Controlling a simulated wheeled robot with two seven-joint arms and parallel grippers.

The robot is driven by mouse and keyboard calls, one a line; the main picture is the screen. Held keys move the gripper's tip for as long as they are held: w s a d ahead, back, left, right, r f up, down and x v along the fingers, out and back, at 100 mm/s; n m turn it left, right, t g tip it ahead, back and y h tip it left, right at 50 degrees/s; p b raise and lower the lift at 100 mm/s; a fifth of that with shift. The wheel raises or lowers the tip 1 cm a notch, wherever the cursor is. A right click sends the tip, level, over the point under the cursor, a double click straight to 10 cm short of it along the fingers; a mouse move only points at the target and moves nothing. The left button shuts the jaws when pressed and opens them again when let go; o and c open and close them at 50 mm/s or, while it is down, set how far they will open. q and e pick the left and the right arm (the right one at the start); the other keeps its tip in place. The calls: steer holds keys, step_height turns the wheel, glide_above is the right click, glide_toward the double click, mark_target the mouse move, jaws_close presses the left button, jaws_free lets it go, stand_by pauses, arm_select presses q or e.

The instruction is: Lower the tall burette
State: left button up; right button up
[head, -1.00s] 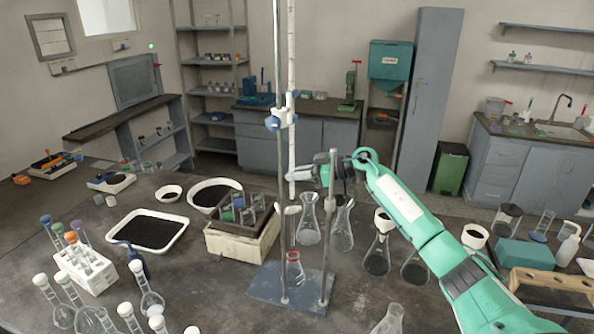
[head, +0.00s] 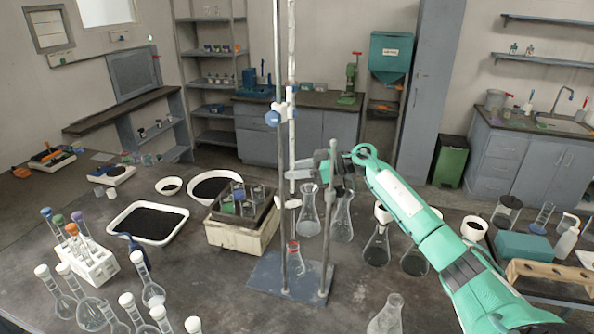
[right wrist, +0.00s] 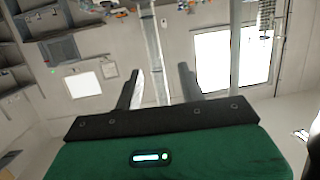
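The tall burette (head: 291,62) is a long, thin, pale tube. It stands upright beside the metal rod (head: 282,205) of a stand, at a blue-and-white clamp (head: 280,112). Its top runs out of the head view. My right gripper (head: 302,171) is at the burette's lower part, below the clamp, reaching in from the right. In the right wrist view its two dark fingers (right wrist: 161,88) are apart. A clear tube (right wrist: 154,50) shows between them with a gap on each side. My left gripper is not in view.
The stand's grey base (head: 270,281) holds a small flask with a red band (head: 295,262). Several flasks stand close by, including a clear one (head: 308,215) just under my gripper. A crate (head: 238,236) is left of the stand. Bare table lies in front of the crate.

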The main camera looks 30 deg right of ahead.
steer(key=s+d+r+p, duration=0.7)
steer(key=r+p, duration=0.2)
steer(key=r, duration=0.1)
steer(key=shift+s+d+p, duration=0.2)
steer(key=shift+d+p, duration=0.15)
steer(key=shift+d, duration=0.05)
steer(key=shift+f, duration=0.15)
stand_by(0.6)
